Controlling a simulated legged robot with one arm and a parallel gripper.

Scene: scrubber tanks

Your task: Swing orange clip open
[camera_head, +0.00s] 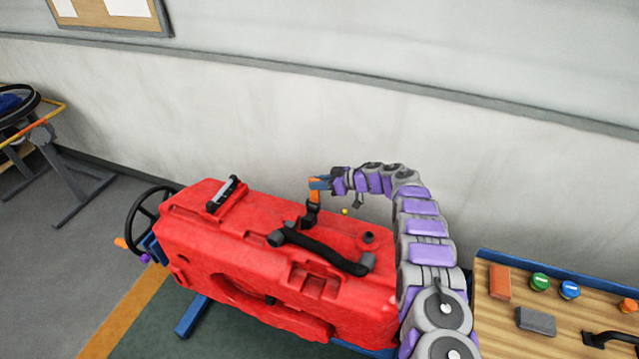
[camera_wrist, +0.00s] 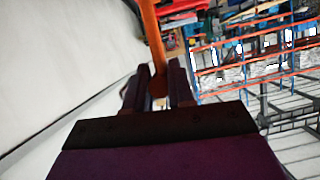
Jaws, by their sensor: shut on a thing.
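The orange clip (camera_head: 315,190) stands at the back edge of the red tank (camera_head: 230,245), just above a black fitting on the tank top. My gripper (camera_head: 333,183) reaches it from the right at the end of my arched arm. In the wrist view the orange clip (camera_wrist: 153,45) runs down as a bar between the two dark fingers of my gripper (camera_wrist: 158,88), which are shut on it. The clip's hinge is too small to make out.
A black hose (camera_head: 325,250) lies across the tank top. A black handwheel (camera_head: 150,215) is at the tank's left end. A wooden table (camera_head: 560,325) with small blocks and caps stands at the right. The grey wall (camera_head: 300,110) is close behind the tank.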

